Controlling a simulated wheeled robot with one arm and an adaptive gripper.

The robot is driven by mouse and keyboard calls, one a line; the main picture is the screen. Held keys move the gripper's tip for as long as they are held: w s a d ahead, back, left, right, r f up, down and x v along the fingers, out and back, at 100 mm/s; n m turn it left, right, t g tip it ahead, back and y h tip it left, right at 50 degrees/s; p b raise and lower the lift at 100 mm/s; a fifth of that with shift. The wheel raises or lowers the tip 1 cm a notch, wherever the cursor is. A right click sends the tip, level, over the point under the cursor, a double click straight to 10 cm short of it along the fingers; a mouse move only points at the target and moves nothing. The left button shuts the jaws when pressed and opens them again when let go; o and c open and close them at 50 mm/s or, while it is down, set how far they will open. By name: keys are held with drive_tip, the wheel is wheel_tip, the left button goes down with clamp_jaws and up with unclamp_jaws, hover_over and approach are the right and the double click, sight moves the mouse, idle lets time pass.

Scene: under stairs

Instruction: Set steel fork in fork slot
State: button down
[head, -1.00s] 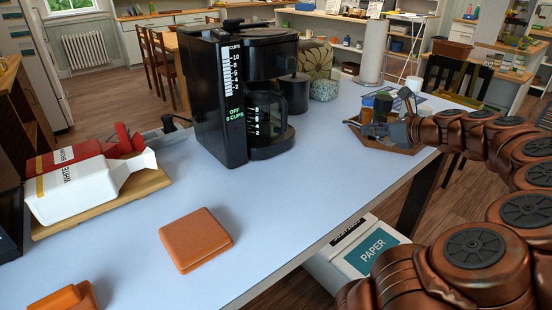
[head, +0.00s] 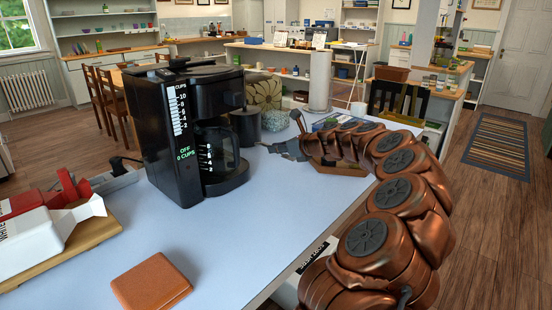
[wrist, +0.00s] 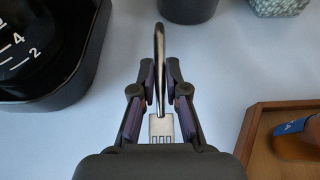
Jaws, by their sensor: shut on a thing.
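The steel fork (wrist: 159,50) is held between my gripper's two fingertips (wrist: 160,86) in the wrist view. Its thin shiny shaft points away from the palm, and a pale slotted end (wrist: 161,128) shows close to the palm. My gripper (head: 272,148) is over the blue-grey counter in the head view, just right of the coffee maker. The fork cannot be made out clearly in the head view. I cannot identify a fork slot in either view.
The black coffee maker (head: 180,130) stands left of my gripper; its glass pot faces me. A dark canister (head: 245,127) and a patterned pot (head: 275,120) are behind. A wooden tray (wrist: 253,135) with a blue-and-orange item lies right.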

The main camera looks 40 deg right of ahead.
sight(276, 164)
drive_tip(key=shift+w+f, duration=0.2)
drive_tip(key=shift+f, duration=1.5)
drive_tip(key=c, duration=1.2)
unclamp_jaws()
drive_tip(key=shift+f, duration=0.15)
